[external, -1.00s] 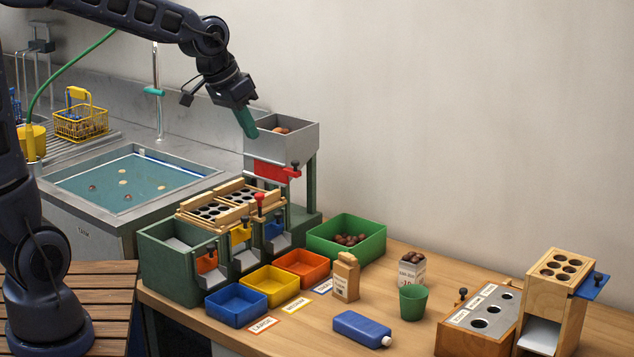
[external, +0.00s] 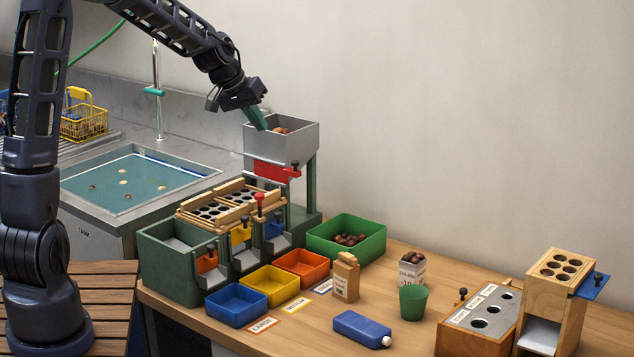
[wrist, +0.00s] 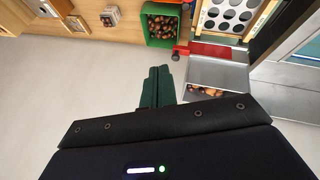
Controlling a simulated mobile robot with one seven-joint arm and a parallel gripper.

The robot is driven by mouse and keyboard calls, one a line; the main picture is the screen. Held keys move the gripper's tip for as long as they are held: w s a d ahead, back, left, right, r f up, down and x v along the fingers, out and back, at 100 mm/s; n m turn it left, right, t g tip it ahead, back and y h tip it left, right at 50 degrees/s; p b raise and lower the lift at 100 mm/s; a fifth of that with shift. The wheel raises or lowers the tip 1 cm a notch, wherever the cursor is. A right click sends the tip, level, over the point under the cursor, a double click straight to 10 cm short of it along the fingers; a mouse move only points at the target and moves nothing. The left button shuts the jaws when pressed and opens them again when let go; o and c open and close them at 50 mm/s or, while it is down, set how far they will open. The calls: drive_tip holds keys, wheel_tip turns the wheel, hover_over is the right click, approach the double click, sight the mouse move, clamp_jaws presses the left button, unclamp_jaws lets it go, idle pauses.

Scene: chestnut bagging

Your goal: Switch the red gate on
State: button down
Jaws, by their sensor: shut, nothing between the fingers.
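The red gate (external: 272,171) is a flat red plate under the grey hopper (external: 282,140), with a dark knob (external: 295,166) at its right end. It also shows in the wrist view (wrist: 218,51), beyond the hopper. My gripper (external: 262,125) has green fingers, held together and empty. It is at the hopper's upper left rim in the external view, above the gate and apart from it. In the wrist view the fingers (wrist: 158,84) point toward the green bin, beside the hopper. Chestnuts (external: 281,130) lie in the hopper.
A sink (external: 80,205) is at left. The wall is close behind the hopper.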

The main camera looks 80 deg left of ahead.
drive_tip(key=s+a+f+n, duration=0.1)
drive_tip(key=s+a+f, duration=0.1)
drive_tip(key=a, duration=0.6)
drive_tip(key=shift+s+a+f+n+t, duration=0.3)
drive_tip(key=shift+s+a+f+n, duration=0.05)
drive_tip(key=shift+s+f+n, duration=0.1)
approach(293, 169)
wheel_tip(293, 169, down, 3)
drive_tip(key=s+a, duration=0.1)
drive_tip(key=a, duration=0.1)
drive_tip(key=shift+w+d+f, duration=0.1)
drive_tip(key=shift+w+d, duration=0.1)
drive_tip(key=shift+w, duration=0.35)
drive_tip(key=shift+w+d+f, duration=0.15)
drive_tip(key=shift+w+d, duration=0.05)
drive_tip(key=shift+w, duration=0.35)
drive_tip(key=shift+w+d+f, duration=0.1)
drive_tip(key=shift+w+d, duration=0.15)
drive_tip(key=shift+w, duration=0.35)
drive_tip(key=shift+d, duration=0.1)
